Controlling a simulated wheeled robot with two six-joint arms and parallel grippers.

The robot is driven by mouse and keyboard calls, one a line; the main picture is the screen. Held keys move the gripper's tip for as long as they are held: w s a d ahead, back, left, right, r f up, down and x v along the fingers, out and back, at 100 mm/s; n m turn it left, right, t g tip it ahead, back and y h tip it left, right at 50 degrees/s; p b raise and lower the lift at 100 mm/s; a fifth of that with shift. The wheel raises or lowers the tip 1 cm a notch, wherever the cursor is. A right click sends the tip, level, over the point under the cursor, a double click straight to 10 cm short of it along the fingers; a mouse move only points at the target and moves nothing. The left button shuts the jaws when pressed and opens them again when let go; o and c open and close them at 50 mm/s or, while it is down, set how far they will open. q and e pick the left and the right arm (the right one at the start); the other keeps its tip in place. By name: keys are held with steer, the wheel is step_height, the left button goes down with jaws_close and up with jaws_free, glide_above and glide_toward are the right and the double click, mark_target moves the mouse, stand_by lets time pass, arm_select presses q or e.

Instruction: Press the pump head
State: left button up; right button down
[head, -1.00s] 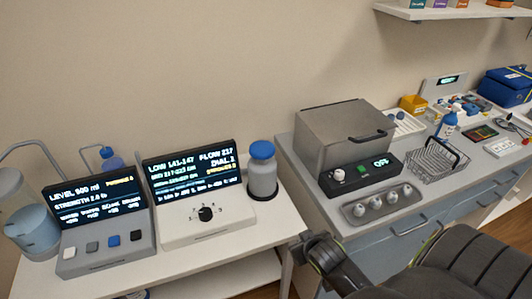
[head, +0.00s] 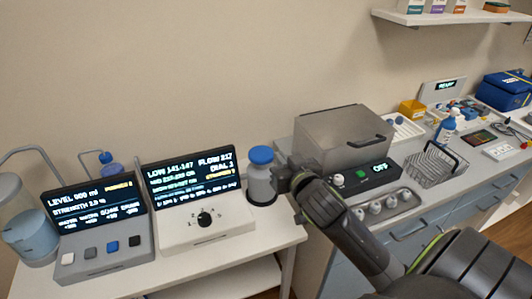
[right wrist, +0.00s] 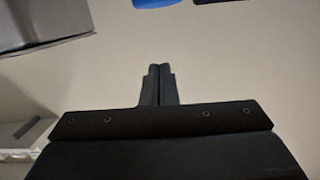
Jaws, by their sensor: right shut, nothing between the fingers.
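A grey bottle (head: 261,186) with a round blue top (head: 261,155), seemingly the pump head, stands upright in a dark ring at the right end of the left table. My right gripper (head: 283,180) is just right of the bottle, below the level of the blue top. I cannot tell whether it touches the bottle. In the right wrist view the fingers (right wrist: 158,85) are together and empty. A blue edge (right wrist: 157,3), probably the bottle's top, shows at the upper border there. My left gripper is not in view.
Left of the bottle stands a white console (head: 205,223) with a knob and screen, then a grey console (head: 105,250) with buttons and a water tank (head: 30,235). A grey lidded box (head: 343,137) and a wire basket (head: 435,165) stand on the right counter.

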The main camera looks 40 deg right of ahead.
steer(key=p, duration=0.2)
glide_above(266, 163)
steer(key=shift+w+d+f, duration=0.35)
steer(key=shift+d+f, duration=0.05)
steer(key=shift+f, duration=0.3)
step_height(266, 163, down, 3)
steer(key=shift+w+r, duration=0.1)
steer(key=shift+a+f, duration=0.1)
steer(key=shift+f, duration=0.6)
step_height(266, 163, down, 4)
steer(key=shift+r+b, duration=0.1)
steer(key=shift+b, duration=1.15)
